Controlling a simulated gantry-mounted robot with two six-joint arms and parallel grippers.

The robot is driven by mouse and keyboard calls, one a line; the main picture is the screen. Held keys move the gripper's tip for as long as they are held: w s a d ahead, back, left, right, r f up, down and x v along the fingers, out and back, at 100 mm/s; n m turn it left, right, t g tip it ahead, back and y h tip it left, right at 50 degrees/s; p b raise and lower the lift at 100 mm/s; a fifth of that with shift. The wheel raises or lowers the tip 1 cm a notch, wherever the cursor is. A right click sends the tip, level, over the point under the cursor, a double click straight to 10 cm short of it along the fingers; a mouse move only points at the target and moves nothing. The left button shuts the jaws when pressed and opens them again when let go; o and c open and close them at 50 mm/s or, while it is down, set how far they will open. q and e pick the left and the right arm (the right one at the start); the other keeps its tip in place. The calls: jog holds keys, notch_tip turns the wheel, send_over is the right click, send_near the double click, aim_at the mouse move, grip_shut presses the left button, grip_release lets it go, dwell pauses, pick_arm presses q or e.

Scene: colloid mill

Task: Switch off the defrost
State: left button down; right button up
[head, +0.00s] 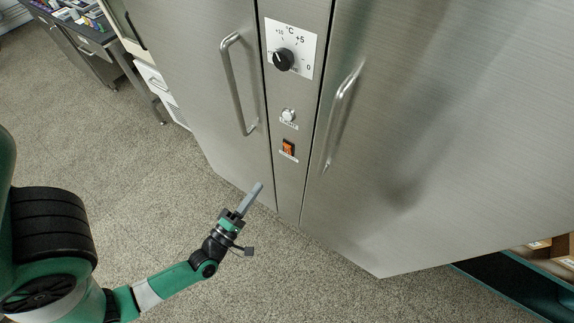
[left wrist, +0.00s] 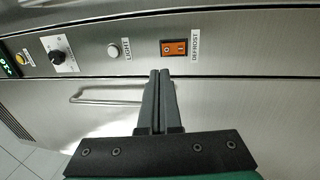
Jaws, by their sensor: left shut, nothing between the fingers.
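The defrost switch (head: 288,147) is an orange rocker on the steel centre panel between the two cabinet doors. It also shows in the left wrist view (left wrist: 173,48), with a DEFROST label (left wrist: 194,47) beside it. My left gripper (head: 256,190) is shut and empty. In the head view it is below and left of the switch. In the left wrist view its fingertips (left wrist: 159,74) point towards the panel and appear just below the switch. I cannot tell how far they are from the panel. My right gripper does not show.
A white LIGHT button (head: 288,115) and a black temperature knob (head: 284,60) are above the switch. Metal door handles stick out at left (head: 236,85) and right (head: 341,112). A cluttered dark bench (head: 72,30) stands at the back left. Carpet in front of the cabinet is clear.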

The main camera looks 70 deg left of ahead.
aim_at(287, 148)
pick_arm(q)
jog(key=shift+s+f, duration=0.3)
jog(key=shift+f, duration=0.55)
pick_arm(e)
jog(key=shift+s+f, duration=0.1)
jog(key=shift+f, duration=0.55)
pick_arm(q)
jog(key=shift+a, duration=0.1)
jog(key=b+x, duration=0.1)
jog(key=x, duration=1.3)
jog(key=shift+f+b, duration=0.1)
jog(key=shift+b, duration=0.25)
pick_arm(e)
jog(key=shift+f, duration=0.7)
